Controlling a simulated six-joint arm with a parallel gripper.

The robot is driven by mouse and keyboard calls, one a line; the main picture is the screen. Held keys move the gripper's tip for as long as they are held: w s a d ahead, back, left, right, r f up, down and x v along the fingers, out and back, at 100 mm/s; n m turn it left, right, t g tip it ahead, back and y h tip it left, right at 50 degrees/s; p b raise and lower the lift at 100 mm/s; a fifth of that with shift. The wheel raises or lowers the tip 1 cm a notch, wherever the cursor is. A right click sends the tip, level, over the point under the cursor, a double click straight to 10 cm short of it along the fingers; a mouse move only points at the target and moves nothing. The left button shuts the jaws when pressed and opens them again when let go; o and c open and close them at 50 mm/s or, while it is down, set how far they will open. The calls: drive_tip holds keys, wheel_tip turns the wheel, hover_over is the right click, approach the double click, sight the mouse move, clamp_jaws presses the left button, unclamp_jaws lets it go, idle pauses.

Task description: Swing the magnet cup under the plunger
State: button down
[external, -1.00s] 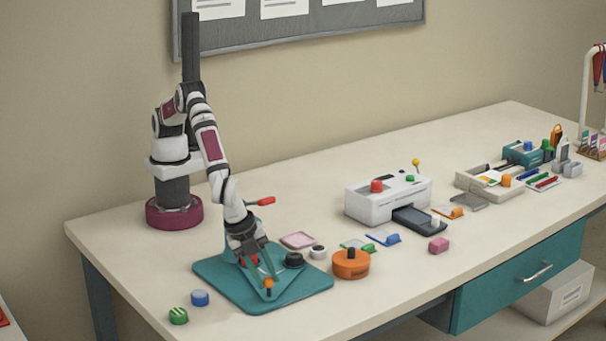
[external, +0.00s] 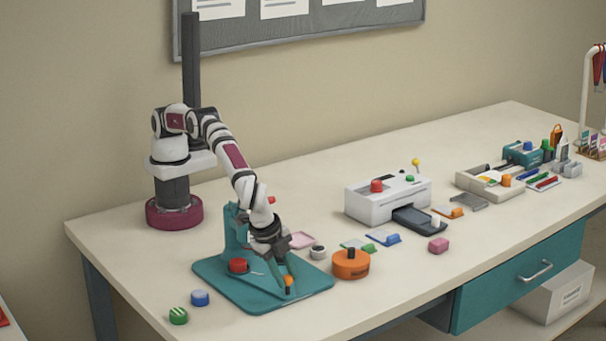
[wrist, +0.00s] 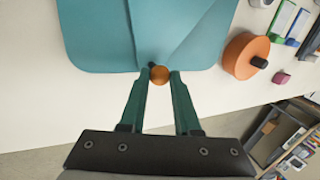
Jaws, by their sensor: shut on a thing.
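My gripper (external: 284,279) is shut on the orange knob (external: 289,281) at the front of the teal press (external: 212,271); in the wrist view the knob (wrist: 160,75) sits between the fingertips. A red round cup (external: 238,265) rests on the teal base, left of my gripper. The press's upright (external: 236,232) stands behind, with a red-tipped lever (external: 271,200) partly behind my arm. The plunger and the black cup are hidden by my arm and gripper. I cannot tell which cup is the magnet cup.
An orange round tool (external: 351,265) with a black knob stands right of the base. A small white-and-black cup (external: 318,252) and a pink tray (external: 300,240) lie behind it. Blue (external: 200,298) and green (external: 178,316) round pieces lie front left. The white laminator (external: 388,197) stands farther right.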

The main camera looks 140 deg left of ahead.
drive_tip(key=shift+w+a+n+g, duration=0.2)
drive_tip(key=shift+a+n+g, duration=0.3)
drive_tip(key=shift+a+n, duration=0.7)
drive_tip(key=c, duration=0.6)
unclamp_jaws()
drive_tip(key=shift+r, duration=0.35)
drive_tip(key=s+d+r, duration=0.2)
drive_tip(key=d+r, duration=0.1)
drive_tip(key=s+d+r, duration=0.2)
drive_tip(key=d+r, duration=0.1)
drive_tip(key=r, duration=0.1)
drive_tip(key=s+d+r, duration=0.2)
drive_tip(key=d+r, duration=0.1)
drive_tip(key=d, duration=0.1)
drive_tip(key=shift+d+r, duration=0.1)
drive_tip(key=shift+r, duration=0.1)
drive_tip(key=shift+c, duration=0.3)
